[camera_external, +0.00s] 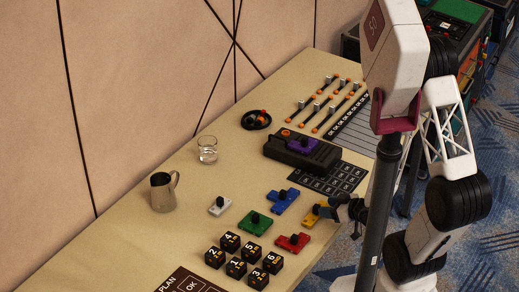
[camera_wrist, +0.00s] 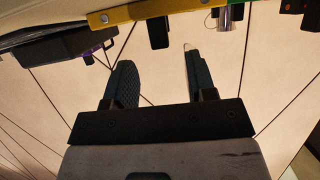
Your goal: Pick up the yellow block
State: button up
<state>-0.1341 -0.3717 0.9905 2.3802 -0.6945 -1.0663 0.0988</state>
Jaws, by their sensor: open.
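The yellow block (camera_external: 309,219) lies on the table near its right edge in the external view, partly hidden by my gripper. In the wrist view, which looks upside down, the yellow block (camera_wrist: 128,14) runs along the top edge, and its black knob (camera_wrist: 160,33) sticks out from it. My gripper (camera_wrist: 157,56) is open, with one dark finger on each side. The knob lines up with the gap between the fingertips, just beyond them. In the external view my gripper (camera_external: 332,210) is low at the table's edge, right beside the yellow block; contact cannot be told.
Nearby are a blue block (camera_external: 283,201), a green block (camera_external: 255,222), a red block (camera_external: 293,243) and a white block (camera_external: 220,206). Numbered black cubes (camera_external: 236,268) stand in front. A metal pitcher (camera_external: 163,192), a glass (camera_external: 207,150) and a black console (camera_external: 302,152) stand farther off.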

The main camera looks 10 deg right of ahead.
aim_at(315, 205)
jog(key=shift+w+a, duration=0.1)
jog(key=shift+a, duration=0.05)
jog(key=shift+x, duration=2.4)
grip_shut()
jog(key=shift+r, duration=0.1)
jog(key=shift+r, duration=4.85)
